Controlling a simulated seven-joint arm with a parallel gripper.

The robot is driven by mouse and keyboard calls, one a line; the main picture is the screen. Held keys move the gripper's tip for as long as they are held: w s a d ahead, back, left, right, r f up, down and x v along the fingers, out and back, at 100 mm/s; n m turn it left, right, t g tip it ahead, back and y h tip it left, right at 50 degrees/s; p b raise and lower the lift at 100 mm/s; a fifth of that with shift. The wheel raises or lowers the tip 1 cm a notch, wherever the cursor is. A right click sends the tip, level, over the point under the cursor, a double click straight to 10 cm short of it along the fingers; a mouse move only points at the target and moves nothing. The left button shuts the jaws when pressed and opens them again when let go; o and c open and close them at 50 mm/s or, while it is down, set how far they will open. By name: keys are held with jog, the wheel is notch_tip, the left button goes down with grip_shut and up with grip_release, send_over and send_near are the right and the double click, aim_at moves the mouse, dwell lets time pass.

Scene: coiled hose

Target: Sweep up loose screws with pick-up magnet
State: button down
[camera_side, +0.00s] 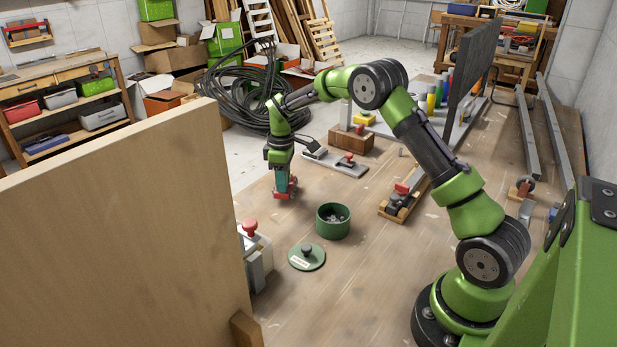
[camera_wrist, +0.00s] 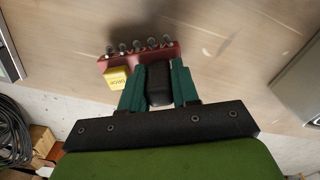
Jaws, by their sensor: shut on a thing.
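My gripper (camera_wrist: 158,85) is shut on the dark handle (camera_wrist: 159,82) of the pick-up magnet, with one teal finger on each side. The magnet's red bar (camera_wrist: 143,58) lies beyond the fingertips, and several screws (camera_wrist: 139,46) sit in a row along its far edge. A yellow tab (camera_wrist: 116,77) with small dark lettering is at its left. In the side view, the magnet (camera_side: 286,191) is low over the bench, left of the green tin; whether it touches the wood I cannot tell. The open green tin (camera_side: 333,230) holds small grey pieces.
The tin's round green lid (camera_side: 307,262) lies on the bench (camera_side: 345,285) in front of the tin. A red-knobbed clamp fixture (camera_side: 345,165) stands behind, and another (camera_side: 403,200) is to the right. A tall wooden panel (camera_side: 120,220) blocks the left foreground.

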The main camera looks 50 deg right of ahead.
aim_at(292, 181)
jog(key=shift+s+d, duration=0.25)
jog(key=shift+s, duration=0.5)
jog(key=shift+s+d, duration=0.25)
jog(key=shift+s, duration=0.5)
jog(key=shift+s+d, duration=0.25)
jog(key=shift+s, duration=0.5)
jog(key=shift+w+d, duration=0.45)
jog(key=shift+w, duration=0.4)
jog(key=shift+w+d, duration=0.45)
jog(key=shift+w, duration=0.35)
jog(key=shift+w+d, duration=0.45)
jog(key=shift+w, duration=0.4)
jog(key=shift+r, duration=3.05)
jog(key=shift+m, duration=0.3)
jog(key=s+a+r+m, duration=0.2)
jog(key=s+a+r, duration=0.2)
jog(key=s+a, duration=0.3)
jog(key=s+a+r+m, duration=0.2)
jog(key=s+a+r, duration=0.2)
jog(key=s+a, duration=0.4)
jog(key=shift+s+a+r+m, duration=0.25)
jog(key=shift+a+m, duration=0.15)
jog(key=shift+a, duration=0.5)
